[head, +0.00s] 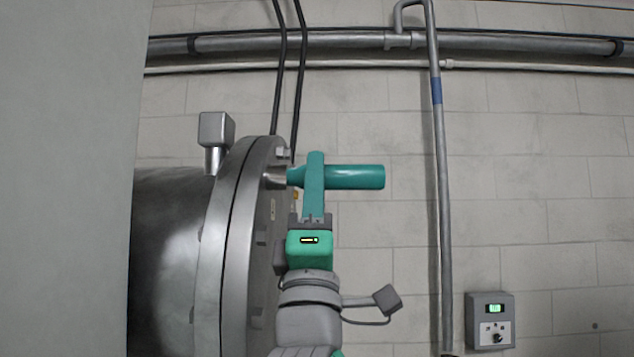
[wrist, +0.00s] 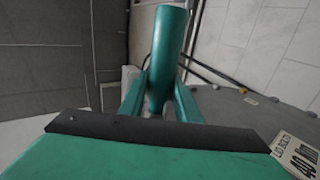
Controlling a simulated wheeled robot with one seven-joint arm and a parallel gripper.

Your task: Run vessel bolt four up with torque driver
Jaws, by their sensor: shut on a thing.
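The torque driver (head: 357,177) is a teal cylinder with a grey socket nose, held level with its nose pointing left at the vessel lid (head: 232,240). The nose meets the upper part of the lid face, or nearly so; the bolt there is hidden behind it. My gripper (head: 314,172) is shut on the driver, its teal fingers reaching up around the body. In the wrist view the driver (wrist: 171,40) stands between both fingers (wrist: 160,92). Other lid bolts (head: 260,237) show on the lid face; I cannot read which is number four.
A lid label (wrist: 298,153) reads "LID BOLTS 40 Nm". A wall control box (head: 491,320) with a green display hangs at lower right. A vertical pipe (head: 441,190) and dark hoses (head: 279,75) run along the block wall. A pale panel (head: 70,180) blocks the left.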

